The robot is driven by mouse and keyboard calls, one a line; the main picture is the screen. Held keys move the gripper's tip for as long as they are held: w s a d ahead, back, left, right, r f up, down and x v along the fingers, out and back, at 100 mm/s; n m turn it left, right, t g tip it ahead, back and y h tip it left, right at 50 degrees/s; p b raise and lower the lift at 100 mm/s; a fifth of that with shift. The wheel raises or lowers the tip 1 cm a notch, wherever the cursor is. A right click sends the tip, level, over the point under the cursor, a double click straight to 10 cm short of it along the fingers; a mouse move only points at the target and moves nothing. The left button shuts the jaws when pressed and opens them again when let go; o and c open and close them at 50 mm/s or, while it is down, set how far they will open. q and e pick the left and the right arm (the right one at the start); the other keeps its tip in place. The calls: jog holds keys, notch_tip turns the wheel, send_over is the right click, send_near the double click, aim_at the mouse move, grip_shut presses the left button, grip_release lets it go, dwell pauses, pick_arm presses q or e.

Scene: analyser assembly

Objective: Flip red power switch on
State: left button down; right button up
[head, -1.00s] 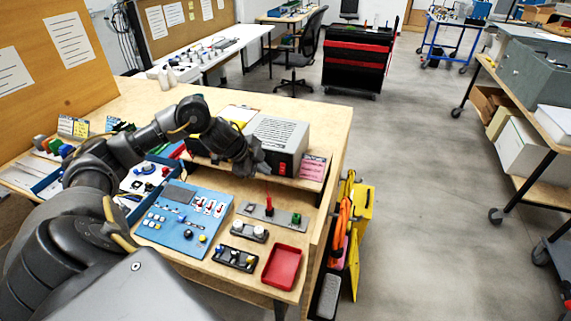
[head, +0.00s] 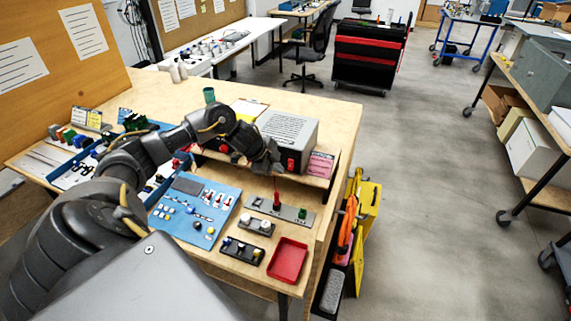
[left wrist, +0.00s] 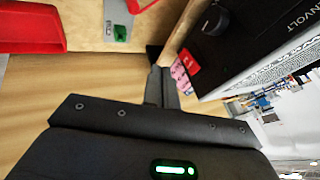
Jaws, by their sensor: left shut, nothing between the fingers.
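The grey power supply box (head: 289,138) stands on the raised shelf of the wooden bench. Its red power switch (head: 291,165) is at the right end of its front face. In the left wrist view, the box's dark front (left wrist: 235,40) shows a black knob and the red switch (left wrist: 190,62) near the fingertips. I cannot tell whether the switch is on or off. My left gripper (head: 273,166) is shut and empty, just left of the switch; its fingertips (left wrist: 160,78) also show in the wrist view. Contact cannot be made out. My right gripper is not in view.
A pink label card (head: 320,164) stands right of the switch. Below lie a grey strip (head: 293,213) with red and green parts, a red tray (head: 288,261) and a blue panel (head: 185,222).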

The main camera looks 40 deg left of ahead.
aim_at(291, 165)
pick_arm(q)
jog(key=shift+w+a+f+p, duration=0.2)
jog(key=shift+w+f, duration=0.3)
jog(key=shift+w, duration=0.3)
jog(key=shift+w+a+f+p, duration=0.1)
jog(key=shift+w+f+p, duration=0.1)
jog(key=shift+w+f, duration=0.45)
jog(key=shift+w+a+f+p, duration=0.2)
jog(key=shift+w+f, duration=0.1)
jog(key=shift+w, duration=0.7)
